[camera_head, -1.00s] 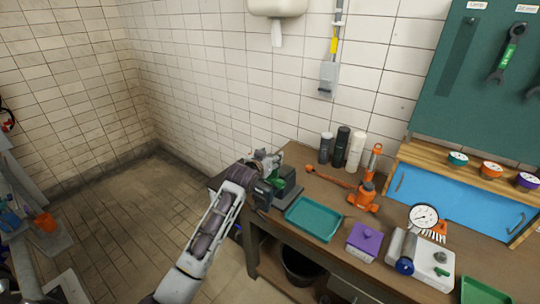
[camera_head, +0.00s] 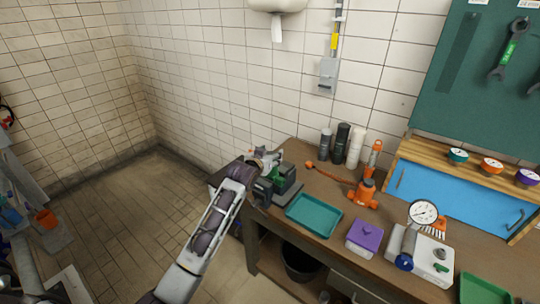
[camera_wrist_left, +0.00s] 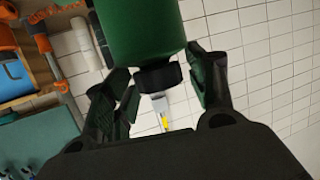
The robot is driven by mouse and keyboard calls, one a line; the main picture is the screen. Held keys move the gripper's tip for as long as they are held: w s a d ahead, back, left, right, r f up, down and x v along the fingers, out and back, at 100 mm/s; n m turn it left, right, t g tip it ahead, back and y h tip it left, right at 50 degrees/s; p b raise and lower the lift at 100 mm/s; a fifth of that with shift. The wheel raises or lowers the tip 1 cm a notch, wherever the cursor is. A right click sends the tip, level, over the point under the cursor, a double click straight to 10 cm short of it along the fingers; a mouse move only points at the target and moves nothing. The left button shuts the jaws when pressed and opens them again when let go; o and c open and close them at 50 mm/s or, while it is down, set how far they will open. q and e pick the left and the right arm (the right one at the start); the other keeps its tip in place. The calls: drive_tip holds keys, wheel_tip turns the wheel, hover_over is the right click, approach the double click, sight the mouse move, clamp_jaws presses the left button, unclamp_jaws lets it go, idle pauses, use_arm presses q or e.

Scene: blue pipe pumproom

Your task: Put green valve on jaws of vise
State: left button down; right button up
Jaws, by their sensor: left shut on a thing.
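The vise (camera_head: 287,187), dark grey-green, stands at the left end of the workbench, partly hidden behind my left arm and gripper. My left gripper (camera_head: 272,168) is at the vise, over its upper part. In the left wrist view, my left gripper (camera_wrist_left: 165,85) has a finger on each side of the green valve (camera_wrist_left: 140,28), a green cylinder with a black end. It is shut on this valve. In the head view a small bright green patch shows at the gripper, too small to tell valve from vise. Contact between valve and jaws cannot be made out. My right gripper is not in view.
A teal tray (camera_head: 314,215) lies right of the vise. An orange jack (camera_head: 364,194), a purple box (camera_head: 365,236) and a pressure gauge (camera_head: 423,213) stand further right. Dark and white cylinders (camera_head: 342,144) stand by the wall. The floor left of the bench is clear.

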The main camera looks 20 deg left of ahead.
use_arm(q)
drive_tip(key=shift+f, duration=0.15)
drive_tip(key=c, duration=0.5)
unclamp_jaws()
drive_tip(key=shift+o, duration=0.4)
drive_tip(key=shift+f, duration=0.15)
drive_tip(key=v, duration=1.2)
drive_tip(key=shift+d, duration=0.1)
